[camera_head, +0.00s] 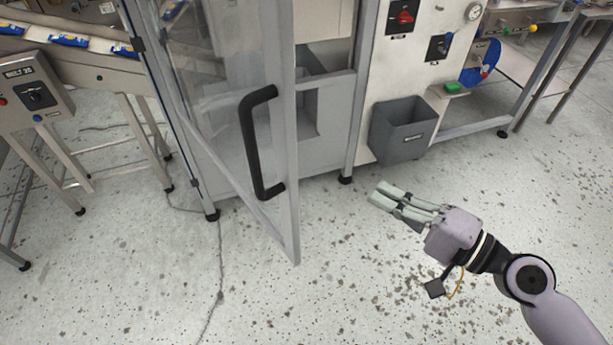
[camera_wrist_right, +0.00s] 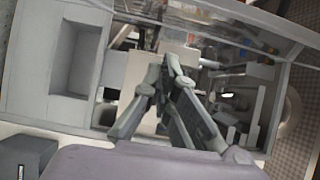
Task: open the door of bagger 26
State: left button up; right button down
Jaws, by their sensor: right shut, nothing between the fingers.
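The bagger's door (camera_head: 289,130) is a clear panel in a grey metal frame. It stands ajar, swung out from its hinge side on the left, with its free edge towards me. A black bar handle (camera_head: 251,140) is on it near the free edge. My right gripper (camera_head: 376,196) is to the right of the door, apart from the handle, over the floor. Its fingers are together and empty. In the right wrist view the shut fingers (camera_wrist_right: 170,65) point towards the machine; the handle cannot be made out there. My left gripper is not in view.
A grey bin (camera_head: 403,130) hangs on the machine's white front panel, beyond my right gripper. A conveyor (camera_head: 100,72) with blue packs and a control box (camera_head: 36,95) stand at the left. A steel stand (camera_head: 540,70) is at the back right. The floor in front is clear.

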jog(key=w+a+p, duration=0.3)
jog(key=a+p, duration=0.5)
jog(key=a, duration=0.3)
jog(key=shift+w, duration=0.25)
jog(key=shift+r, duration=0.1)
